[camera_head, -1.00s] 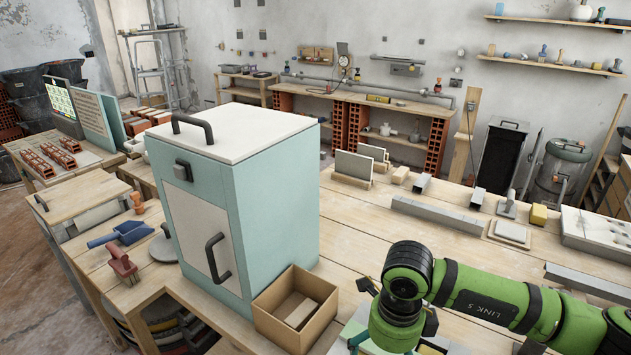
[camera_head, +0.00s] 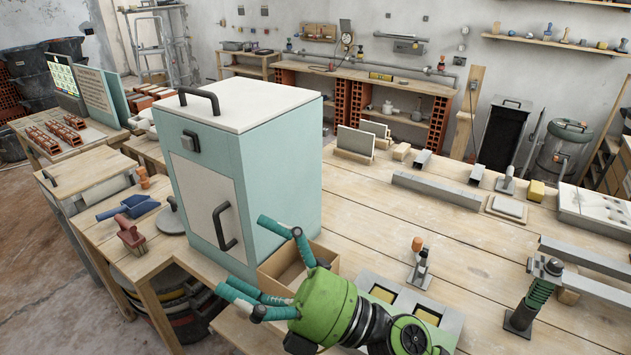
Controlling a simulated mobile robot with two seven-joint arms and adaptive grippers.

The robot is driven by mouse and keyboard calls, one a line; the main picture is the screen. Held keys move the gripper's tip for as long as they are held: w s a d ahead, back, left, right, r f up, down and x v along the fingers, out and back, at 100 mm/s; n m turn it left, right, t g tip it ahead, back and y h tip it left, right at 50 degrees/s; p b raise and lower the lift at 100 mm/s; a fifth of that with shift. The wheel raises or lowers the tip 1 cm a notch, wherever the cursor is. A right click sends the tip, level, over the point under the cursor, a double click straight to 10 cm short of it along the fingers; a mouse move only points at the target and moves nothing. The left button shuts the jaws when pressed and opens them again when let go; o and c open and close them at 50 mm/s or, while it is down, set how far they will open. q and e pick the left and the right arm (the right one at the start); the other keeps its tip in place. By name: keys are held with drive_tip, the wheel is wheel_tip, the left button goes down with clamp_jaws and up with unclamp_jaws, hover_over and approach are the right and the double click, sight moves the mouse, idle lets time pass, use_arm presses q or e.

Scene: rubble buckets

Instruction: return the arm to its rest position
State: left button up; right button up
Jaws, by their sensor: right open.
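My right arm's green wrist (camera_head: 325,305) comes in from the bottom edge, right of centre. My right gripper (camera_head: 243,254) points left, with its two teal-padded fingers spread wide and nothing between them. One finger shows before the lower right corner of the pale teal cabinet (camera_head: 272,170), the other lower down. The hand partly covers the open cardboard box (camera_head: 325,255). I cannot tell how far the fingers are from the cabinet or box. My left gripper is not in view.
Right of the wrist are a grey tray with yellowish openings (camera_head: 447,318), a small tool with an orange tip (camera_head: 418,265) and an upright tool with a green grip (camera_head: 533,295). A blue scoop (camera_head: 130,207) and brush (camera_head: 130,236) lie left. The central tabletop is mostly clear.

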drive_tip(key=w+d+f+m+t+h, duration=0.3)
drive_tip(key=w+d+m+t+h, duration=0.2)
drive_tip(key=d+m+t+h, duration=0.45)
drive_tip(key=w+d+f+m+t+h, duration=0.3)
drive_tip(key=w+d+m+t+h, duration=0.25)
drive_tip(key=m, duration=0.75)
drive_tip(key=s+d+f+m+g+h, duration=0.2)
drive_tip(key=d+f+m+g+h, duration=0.3)
drive_tip(key=f, duration=0.5)
drive_tip(key=s+d+f+m+g+h, duration=0.1)
drive_tip(key=s+d+f+m+g, duration=0.4)
drive_tip(key=s+f, duration=0.55)
drive_tip(key=s+d+f+g+h, duration=0.1)
drive_tip(key=s+d+f+g, duration=0.2)
drive_tip(key=s+f+g, duration=0.6)
drive_tip(key=s+f, duration=0.3)
drive_tip(key=f, duration=1)
drive_tip(key=s+f, duration=0.2)
drive_tip(key=f, duration=1.1)
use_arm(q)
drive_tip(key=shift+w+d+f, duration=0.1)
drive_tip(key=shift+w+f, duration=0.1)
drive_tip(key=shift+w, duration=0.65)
use_arm(e)
drive_tip(key=s+d+f, duration=0.2)
drive_tip(key=s+f, duration=1)
drive_tip(key=s, duration=0.2)
drive_tip(key=shift+s+d+g, duration=0.3)
drive_tip(key=shift+d, duration=0.05)
